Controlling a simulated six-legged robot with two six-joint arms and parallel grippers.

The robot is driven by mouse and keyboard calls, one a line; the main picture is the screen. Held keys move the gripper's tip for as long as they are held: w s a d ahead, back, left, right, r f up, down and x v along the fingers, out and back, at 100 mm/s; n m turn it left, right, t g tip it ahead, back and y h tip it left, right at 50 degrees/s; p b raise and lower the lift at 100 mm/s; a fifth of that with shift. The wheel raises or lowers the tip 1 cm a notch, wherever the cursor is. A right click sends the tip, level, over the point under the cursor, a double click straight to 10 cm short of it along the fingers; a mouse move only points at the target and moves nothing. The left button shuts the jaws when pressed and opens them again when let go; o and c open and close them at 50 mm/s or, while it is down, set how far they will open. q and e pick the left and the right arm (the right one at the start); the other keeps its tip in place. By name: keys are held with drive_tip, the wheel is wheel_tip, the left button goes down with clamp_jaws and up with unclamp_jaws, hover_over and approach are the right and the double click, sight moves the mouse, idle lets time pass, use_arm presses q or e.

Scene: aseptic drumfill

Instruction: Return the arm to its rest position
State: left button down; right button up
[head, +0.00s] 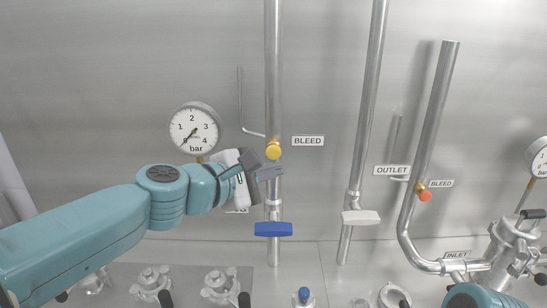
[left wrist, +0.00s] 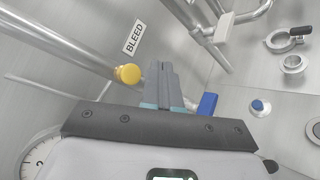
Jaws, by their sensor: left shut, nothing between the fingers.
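My left arm (head: 90,235) comes in from the left in the head view, with its wrist bent toward the left pipe. My left gripper (head: 270,173) is shut and empty. Its fingers are in front of the left pipe, just below the yellow bleed knob (head: 273,152) and above the blue valve handle (head: 273,229). In the left wrist view the closed fingers (left wrist: 162,75) point away, with the yellow knob (left wrist: 129,74) to their left and the blue handle (left wrist: 207,103) to their right. Whether the fingers touch the pipe cannot be told. My right gripper does not show; a teal piece of mine is at lower right.
A pressure gauge (head: 194,128) is behind the left wrist. A white handle (head: 361,217) is on the middle pipe, and an orange bleed knob (head: 425,196) is on the right pipe. Clamped fittings (head: 220,286) stand along the bottom. The wall above the arm at left is clear.

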use_arm(q)
drive_tip(key=shift+s, duration=0.6)
